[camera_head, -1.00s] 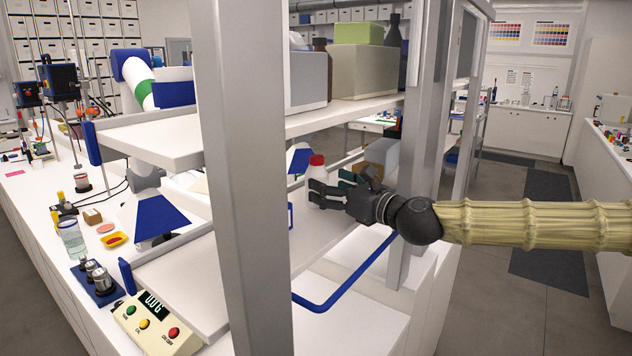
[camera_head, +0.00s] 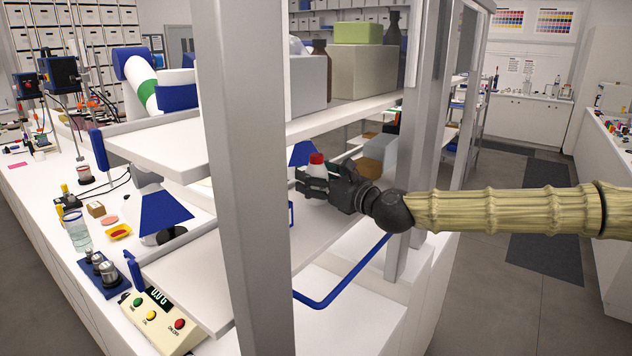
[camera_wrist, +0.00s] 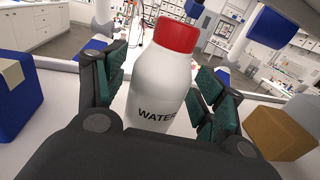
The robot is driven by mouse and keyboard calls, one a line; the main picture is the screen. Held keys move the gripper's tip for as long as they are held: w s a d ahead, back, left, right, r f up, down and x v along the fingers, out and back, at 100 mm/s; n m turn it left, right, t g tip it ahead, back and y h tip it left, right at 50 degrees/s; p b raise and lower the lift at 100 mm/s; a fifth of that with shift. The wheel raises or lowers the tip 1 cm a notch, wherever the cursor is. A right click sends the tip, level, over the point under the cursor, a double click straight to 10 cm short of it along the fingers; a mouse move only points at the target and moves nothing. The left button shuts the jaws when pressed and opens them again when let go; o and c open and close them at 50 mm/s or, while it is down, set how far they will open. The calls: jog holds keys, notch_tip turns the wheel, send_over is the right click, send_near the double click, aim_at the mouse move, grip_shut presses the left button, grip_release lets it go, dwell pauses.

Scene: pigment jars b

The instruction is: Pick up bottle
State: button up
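The bottle is white with a red cap and the word WATER on its side. It stands on the lower shelf, and its cap and upper body show in the head view (camera_head: 318,170). In the wrist view the bottle (camera_wrist: 160,82) fills the middle, leaning in the picture. My gripper (camera_head: 314,184) is around the bottle below its cap. In the wrist view the green-padded fingers of my gripper (camera_wrist: 160,66) lie one on each side of it. A narrow gap shows on the left; the right pad is very close, and contact is unclear. The bottle's base is hidden.
A grey upright post (camera_head: 246,180) stands left of my gripper, another (camera_head: 428,120) behind my wrist. The upper shelf (camera_head: 345,116) is above my gripper. A cardboard box (camera_wrist: 278,133) stands right of the bottle, a blue box (camera_wrist: 15,100) at left in the wrist view.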

jog(key=c, duration=0.9)
jog(key=shift+r, duration=0.1)
